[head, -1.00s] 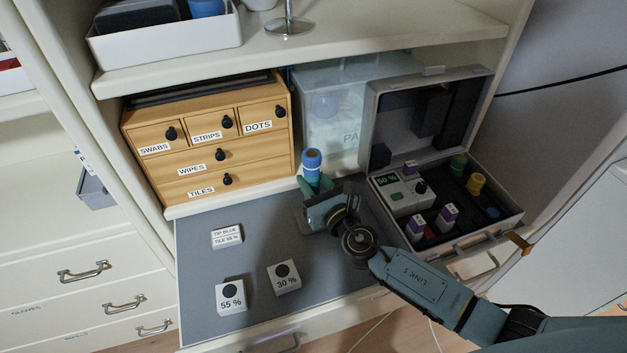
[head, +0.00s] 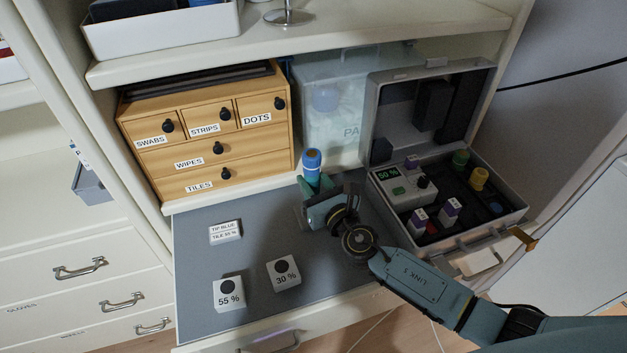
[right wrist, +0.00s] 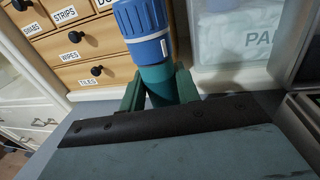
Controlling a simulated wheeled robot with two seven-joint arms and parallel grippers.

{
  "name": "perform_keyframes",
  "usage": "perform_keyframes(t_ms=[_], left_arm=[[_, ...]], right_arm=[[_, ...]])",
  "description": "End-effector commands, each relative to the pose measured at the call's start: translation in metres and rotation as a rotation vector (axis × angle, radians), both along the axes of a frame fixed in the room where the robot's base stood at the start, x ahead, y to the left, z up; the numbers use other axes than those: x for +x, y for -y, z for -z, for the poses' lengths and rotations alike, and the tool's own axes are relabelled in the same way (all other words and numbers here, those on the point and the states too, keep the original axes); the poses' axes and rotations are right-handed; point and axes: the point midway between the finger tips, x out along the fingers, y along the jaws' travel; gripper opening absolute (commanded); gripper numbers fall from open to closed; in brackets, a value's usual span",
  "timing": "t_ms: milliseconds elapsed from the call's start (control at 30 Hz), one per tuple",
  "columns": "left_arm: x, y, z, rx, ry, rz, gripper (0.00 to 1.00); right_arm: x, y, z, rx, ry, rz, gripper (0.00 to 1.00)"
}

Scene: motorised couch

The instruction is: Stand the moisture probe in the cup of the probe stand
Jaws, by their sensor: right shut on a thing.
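The moisture probe, as I take it, has a ribbed blue top (head: 312,160) and a teal body. It stands about upright in my right gripper (head: 312,186), over the back of the grey mat. The right wrist view shows the blue top (right wrist: 145,32) with a small white mark, and the teal body (right wrist: 156,85) between the two green fingers of my right gripper (right wrist: 160,88). The fingers are shut on the teal body. Its lower end is hidden behind the gripper. I cannot make out the probe stand or its cup. My left gripper is not in view.
On the grey mat (head: 253,250) are a 55 % block (head: 229,301), a 30 % block (head: 283,279) and a white label block (head: 225,235). A wooden drawer box (head: 215,165) and a translucent bin (head: 340,140) stand behind. An open grey case (head: 470,234) lies right. A shelf (head: 400,40) overhangs.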

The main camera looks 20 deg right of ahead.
Motion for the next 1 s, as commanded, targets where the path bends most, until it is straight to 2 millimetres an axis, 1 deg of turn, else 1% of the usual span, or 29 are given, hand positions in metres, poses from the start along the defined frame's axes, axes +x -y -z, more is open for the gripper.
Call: perform_keyframes(t_ms=[1000], left_arm=[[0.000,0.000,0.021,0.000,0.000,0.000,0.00]], right_arm=[[0.000,0.000,0.021,0.000,0.001,0.000,0.07]])
